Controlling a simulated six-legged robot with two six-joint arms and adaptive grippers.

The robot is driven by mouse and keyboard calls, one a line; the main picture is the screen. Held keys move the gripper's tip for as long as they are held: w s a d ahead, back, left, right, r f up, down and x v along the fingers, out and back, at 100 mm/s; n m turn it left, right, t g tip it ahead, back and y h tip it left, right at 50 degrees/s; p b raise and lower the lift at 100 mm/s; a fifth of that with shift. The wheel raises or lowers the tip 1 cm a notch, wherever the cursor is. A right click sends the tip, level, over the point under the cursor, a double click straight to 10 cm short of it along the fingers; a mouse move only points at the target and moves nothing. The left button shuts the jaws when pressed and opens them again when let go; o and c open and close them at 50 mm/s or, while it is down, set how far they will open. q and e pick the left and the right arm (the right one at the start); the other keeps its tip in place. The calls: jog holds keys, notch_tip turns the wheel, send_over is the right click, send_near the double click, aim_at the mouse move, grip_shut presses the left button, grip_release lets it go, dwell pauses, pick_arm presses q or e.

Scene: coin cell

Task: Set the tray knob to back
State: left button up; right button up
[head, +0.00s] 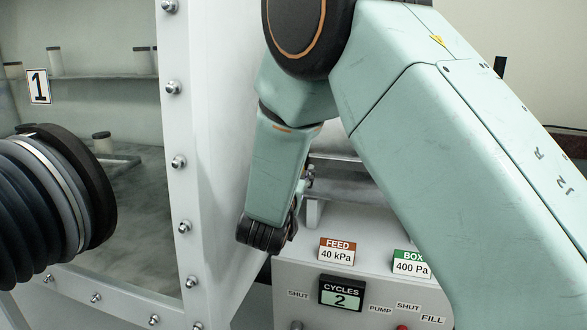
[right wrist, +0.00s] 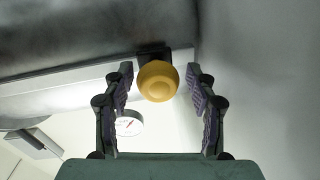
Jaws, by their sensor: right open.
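The yellow round knob (right wrist: 158,82) shows in the right wrist view, on a dark mount at the edge of a grey metal surface (right wrist: 60,85). My right gripper (right wrist: 159,72) is open, with one finger on each side of the knob. Gaps show between the knob and both fingers, and I see no contact. In the head view my right arm comes in from the right and covers the area behind the panel; the knob and the right fingers cannot be made out there. My left gripper is in neither view.
A control panel (head: 300,272) with FEED, BOX and CYCLES 2 displays stands below my right arm. A bolted glovebox wall (head: 207,150) and a black ribbed port (head: 75,190) stand to the left. A round gauge (right wrist: 130,123) shows behind the knob.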

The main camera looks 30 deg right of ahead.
jog(key=shift+a+r, duration=0.2)
jog(key=shift+d+f, duration=0.3)
jog(key=shift+d, duration=0.4)
jog(key=shift+a+r, duration=0.25)
jog(key=shift+a, duration=0.35)
jog(key=c, duration=0.5)
jog(key=shift+d, duration=0.2)
grip_shut()
jog(key=shift+s, duration=0.1)
